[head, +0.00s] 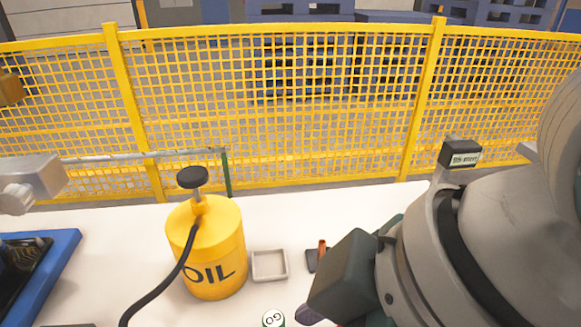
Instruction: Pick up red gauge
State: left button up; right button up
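A small orange-red piece (322,247), which may be the red gauge, stands at a dark block (312,262) on the white table, right of centre. It is partly hidden by my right arm, so I cannot tell its full shape. My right gripper (312,312) comes in from the right, low in the head view, close in front of that piece. Its fingers are mostly hidden or cut off by the bottom edge, so its opening does not show. A round green-and-white piece marked GO (273,318) is at the bottom edge.
A yellow OIL can (207,250) with a black knob and hose stands left of an empty square grey tray (269,265). A blue tray (50,262) is at the far left. A yellow mesh fence (280,110) runs behind the white table (300,212).

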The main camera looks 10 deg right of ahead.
pick_arm(q)
jog(key=f+b, duration=0.6)
jog(key=f, duration=0.1)
jog(key=f+b, duration=0.7)
jog(key=shift+d+f, duration=0.2)
jog(key=shift+f, duration=0.1)
pick_arm(e)
jog(key=w+d+f+n+h, duration=0.1)
jog(key=w+d+f+n, duration=0.1)
jog(key=f+n, duration=0.1)
jog(key=w+d+f+n+g+h, duration=0.1)
jog(key=w+d+f+n+h, duration=0.1)
jog(key=w+n, duration=0.1)
jog(key=w+d+f+n+g+h, duration=0.1)
jog(key=w+d+f+n, duration=0.1)
jog(key=w+f+n, duration=0.1)
jog(key=shift+d+f+n+h, duration=0.2)
jog(key=shift+f+n+h, duration=0.15)
jog(key=shift+n+h, duration=0.05)
jog(key=shift+d+f, duration=0.1)
jog(key=shift+d, duration=0.05)
pick_arm(q)
notch_tip(320, 180, down, 3)
jog(key=b, duration=0.3)
jog(key=shift+a, duration=0.15)
pick_arm(e)
jog(key=f, duration=0.9)
jog(key=shift+w+d+f, duration=0.1)
jog(key=shift+d+f, duration=0.1)
jog(key=shift+d, duration=0.15)
